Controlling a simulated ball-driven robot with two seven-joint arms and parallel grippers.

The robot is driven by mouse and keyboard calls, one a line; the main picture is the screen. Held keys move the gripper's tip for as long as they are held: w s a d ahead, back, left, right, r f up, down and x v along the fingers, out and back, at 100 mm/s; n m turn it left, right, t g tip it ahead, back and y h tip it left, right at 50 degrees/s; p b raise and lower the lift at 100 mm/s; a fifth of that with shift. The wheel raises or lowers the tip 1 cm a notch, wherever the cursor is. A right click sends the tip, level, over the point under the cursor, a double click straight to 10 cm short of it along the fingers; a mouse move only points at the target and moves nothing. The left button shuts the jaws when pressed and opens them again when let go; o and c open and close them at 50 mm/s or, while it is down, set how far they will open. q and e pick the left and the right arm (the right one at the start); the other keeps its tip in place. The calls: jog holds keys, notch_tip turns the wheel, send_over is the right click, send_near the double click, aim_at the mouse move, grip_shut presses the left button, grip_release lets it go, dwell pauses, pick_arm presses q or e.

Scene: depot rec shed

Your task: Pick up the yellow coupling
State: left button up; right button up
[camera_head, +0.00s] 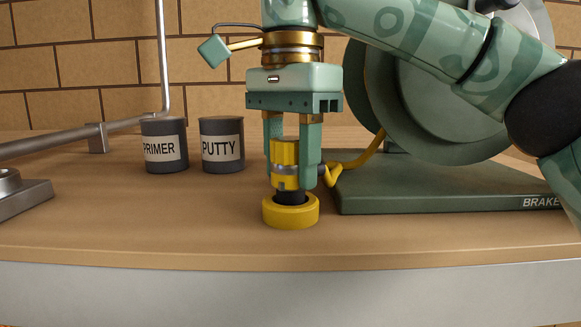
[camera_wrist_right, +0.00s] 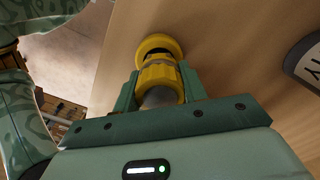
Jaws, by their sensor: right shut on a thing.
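The yellow coupling (camera_head: 285,153) is upright, a ribbed yellow cylinder with a grey band. My right gripper (camera_head: 291,181) points straight down, with its two green fingers shut on the coupling from both sides. Below the coupling, a short black stem shows above a round yellow base (camera_head: 291,217) on the bench. I cannot tell whether coupling and base are joined. In the right wrist view, the coupling (camera_wrist_right: 160,76) sits between the fingers, with the yellow base (camera_wrist_right: 158,45) beyond it. My left gripper is not in view.
A yellow hose (camera_head: 357,162) runs from beside the right finger towards the large green reel (camera_head: 440,125) on its green plate (camera_head: 450,195). Primer (camera_head: 164,150) and putty (camera_head: 222,150) cans stand to the left. The bench (camera_head: 140,225) front left is clear.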

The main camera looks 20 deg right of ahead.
jog(key=s+d+r+p, duration=0.2)
jog(key=s+r, duration=0.4)
jog(key=s+d+r+p, duration=0.1)
jog(key=s+d+r, duration=0.1)
jog(key=s+r, duration=0.4)
jog(key=shift+s+d+p, duration=0.3)
jog(key=shift+s+p, duration=0.05)
jog(key=shift+s, duration=0.35)
jog(key=shift+w, duration=0.1)
